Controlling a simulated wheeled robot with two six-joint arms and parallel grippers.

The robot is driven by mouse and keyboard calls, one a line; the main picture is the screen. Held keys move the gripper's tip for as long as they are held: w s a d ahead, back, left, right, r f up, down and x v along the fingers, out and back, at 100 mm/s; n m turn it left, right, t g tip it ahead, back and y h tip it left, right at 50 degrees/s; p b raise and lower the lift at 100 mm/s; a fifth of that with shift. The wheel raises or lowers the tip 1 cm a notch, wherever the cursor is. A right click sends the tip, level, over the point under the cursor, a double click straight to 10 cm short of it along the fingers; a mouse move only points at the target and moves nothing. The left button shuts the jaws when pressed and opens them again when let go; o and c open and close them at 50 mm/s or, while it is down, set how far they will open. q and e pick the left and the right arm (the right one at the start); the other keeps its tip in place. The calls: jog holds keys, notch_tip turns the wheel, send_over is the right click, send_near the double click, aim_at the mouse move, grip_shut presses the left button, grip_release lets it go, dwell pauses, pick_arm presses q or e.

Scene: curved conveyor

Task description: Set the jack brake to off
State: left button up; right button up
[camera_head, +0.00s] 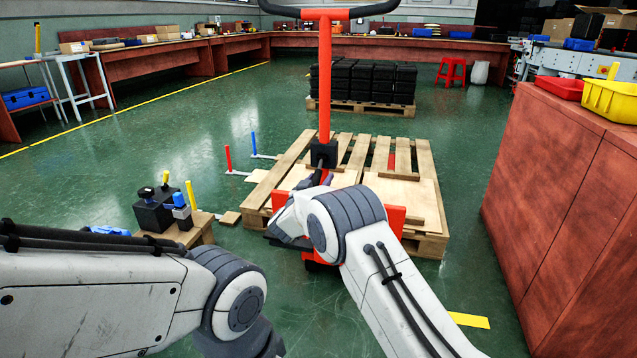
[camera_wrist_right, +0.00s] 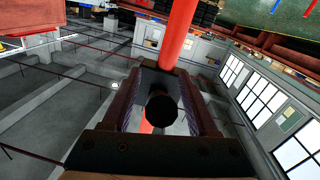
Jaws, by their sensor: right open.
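The orange-red pallet jack (camera_head: 324,90) stands upright in the middle of the head view, its black handle bar at the top. A black block (camera_head: 323,153) sits low on its pole, with a dark lever-like part just below it. My right gripper (camera_wrist_right: 162,90) is open, with one finger on each side of a round black knob (camera_wrist_right: 161,108), close to the red pole. I cannot tell whether the fingers touch the knob. In the head view, my right arm hides most of that gripper and the jack's lower part. My left arm is at lower left; its gripper is out of view.
A wooden pallet (camera_head: 429,205) lies around the jack's base. A small stand with black boxes (camera_head: 155,212) and coloured posts is at left. A red cabinet (camera_head: 560,200) with a yellow bin (camera_head: 612,100) stands at right. The green floor at left is largely clear.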

grip_shut()
dwell(1.4)
